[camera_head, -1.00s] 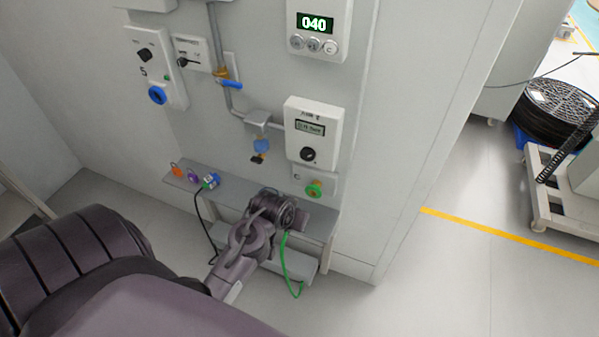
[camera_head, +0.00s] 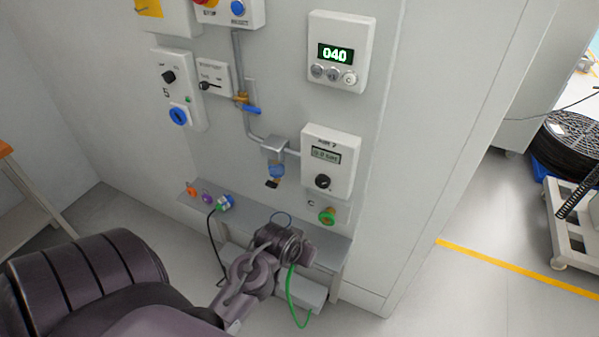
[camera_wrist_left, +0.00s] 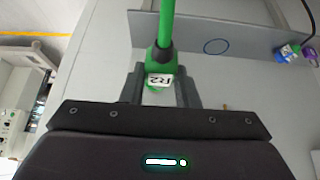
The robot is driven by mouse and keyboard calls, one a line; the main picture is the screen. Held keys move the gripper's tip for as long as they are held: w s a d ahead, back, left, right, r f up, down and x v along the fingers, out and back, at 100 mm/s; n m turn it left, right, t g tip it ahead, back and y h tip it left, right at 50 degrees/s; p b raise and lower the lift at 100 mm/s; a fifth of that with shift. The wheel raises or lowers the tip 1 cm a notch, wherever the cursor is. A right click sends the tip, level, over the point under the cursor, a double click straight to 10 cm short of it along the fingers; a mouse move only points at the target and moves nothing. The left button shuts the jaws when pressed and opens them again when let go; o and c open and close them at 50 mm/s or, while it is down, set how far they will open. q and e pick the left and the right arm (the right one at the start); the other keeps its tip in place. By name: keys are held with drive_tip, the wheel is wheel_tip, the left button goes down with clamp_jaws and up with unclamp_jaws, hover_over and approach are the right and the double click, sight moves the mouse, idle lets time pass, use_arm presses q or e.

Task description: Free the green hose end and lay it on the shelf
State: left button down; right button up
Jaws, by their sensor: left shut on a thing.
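My left gripper (camera_wrist_left: 160,92) is shut on the green hose end (camera_wrist_left: 160,62), which carries a white label. In the head view my left wrist hides the fingers and most of the hose end. The green hose (camera_head: 292,297) hangs below the wrist in a loop. The grey shelf (camera_head: 335,245) runs along the wall behind the wrist. A dark blue ring outline (camera_head: 281,220) is on the shelf, and it also shows in the left wrist view (camera_wrist_left: 216,46). The green-ringed port (camera_head: 327,215) on the wall is apart from the held end. My right gripper is not in view.
Orange (camera_head: 191,190), purple (camera_head: 207,197) and blue-green (camera_head: 224,203) fittings sit at the shelf's left end; a black cable hangs there. A gauge box (camera_head: 331,160) and a blue-handled valve (camera_head: 248,107) stick out from the wall above. Open floor lies to the right.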

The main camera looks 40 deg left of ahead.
sight(294, 264)
use_arm(q)
drive_tip(key=shift+s+d+r+p, duration=0.1)
drive_tip(key=shift+s+d+p, duration=0.05)
drive_tip(key=shift+s+p, duration=0.45)
drive_tip(key=shift+s+d+p, duration=0.15)
drive_tip(key=shift+s+p, duration=0.45)
drive_tip(key=shift+s, duration=0.1)
drive_tip(key=shift+s, duration=0.2)
idle(0.3)
drive_tip(key=shift+s+d+p, duration=0.2)
drive_tip(key=shift+s+p, duration=0.2)
drive_tip(key=shift+s, duration=0.05)
drive_tip(key=shift+s+d+p, duration=0.2)
drive_tip(key=shift+s+p, duration=0.15)
drive_tip(key=shift+s, duration=0.45)
drive_tip(key=shift+s+d+p, duration=0.15)
drive_tip(key=shift+s+p, duration=0.25)
drive_tip(key=shift+s, duration=0.35)
drive_tip(key=shift+s+d+p, duration=0.2)
drive_tip(key=shift+s+p, duration=0.15)
drive_tip(key=shift+s, duration=0.45)
